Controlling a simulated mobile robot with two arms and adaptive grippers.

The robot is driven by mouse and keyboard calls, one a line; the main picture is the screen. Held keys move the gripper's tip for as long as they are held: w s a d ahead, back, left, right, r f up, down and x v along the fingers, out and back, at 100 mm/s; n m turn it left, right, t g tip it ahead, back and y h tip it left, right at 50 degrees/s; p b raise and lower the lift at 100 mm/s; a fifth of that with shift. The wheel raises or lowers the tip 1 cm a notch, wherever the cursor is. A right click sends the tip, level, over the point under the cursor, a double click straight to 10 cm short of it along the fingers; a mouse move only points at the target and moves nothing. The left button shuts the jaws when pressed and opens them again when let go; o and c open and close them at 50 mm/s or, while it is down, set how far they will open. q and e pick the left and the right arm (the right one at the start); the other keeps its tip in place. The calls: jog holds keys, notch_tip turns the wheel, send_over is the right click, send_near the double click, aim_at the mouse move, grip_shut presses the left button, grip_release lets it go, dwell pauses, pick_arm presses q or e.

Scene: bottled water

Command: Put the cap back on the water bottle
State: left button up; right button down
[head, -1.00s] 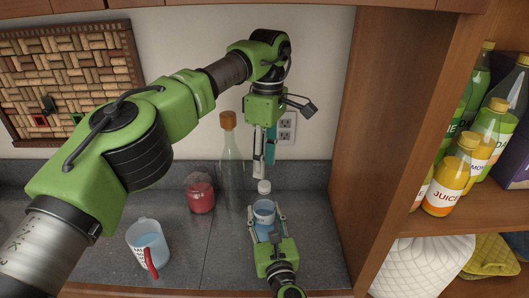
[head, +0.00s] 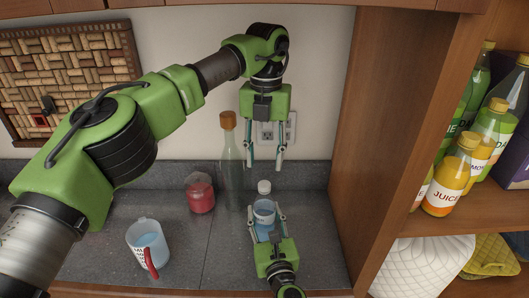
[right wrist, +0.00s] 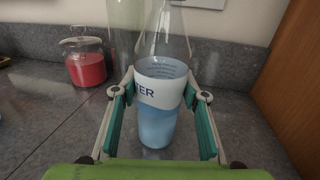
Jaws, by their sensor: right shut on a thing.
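The water bottle (head: 264,213) stands upright on the grey counter, clear with a white label and blue water. Its white cap (head: 264,187) shows at the top of the neck; whether it is screwed tight cannot be told. My right gripper (head: 265,209) is shut around the bottle at label height. In the right wrist view the bottle (right wrist: 156,120) sits between the fingers of the right gripper (right wrist: 160,94); its top and cap are out of frame there. My left gripper (head: 265,164) points down above the cap, open and empty, its fingers spread apart.
A tall corked glass bottle (head: 231,165) and a jar of red liquid (head: 200,197) stand left of the water bottle. A measuring cup (head: 148,243) stands further left. A wooden cabinet side (head: 365,150) bounds the counter at right.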

aim_at(264, 184)
pick_arm(q)
jog(key=n, duration=0.5)
jog(key=shift+r, duration=0.2)
jog(key=n, duration=0.3)
jog(key=shift+r+n, duration=0.1)
jog(key=shift+n, duration=0.3)
jog(key=n, duration=0.7)
jog(key=shift+s+r, duration=0.1)
jog(key=shift+r, duration=0.15)
jog(key=shift+f, duration=4.05)
grip_shut()
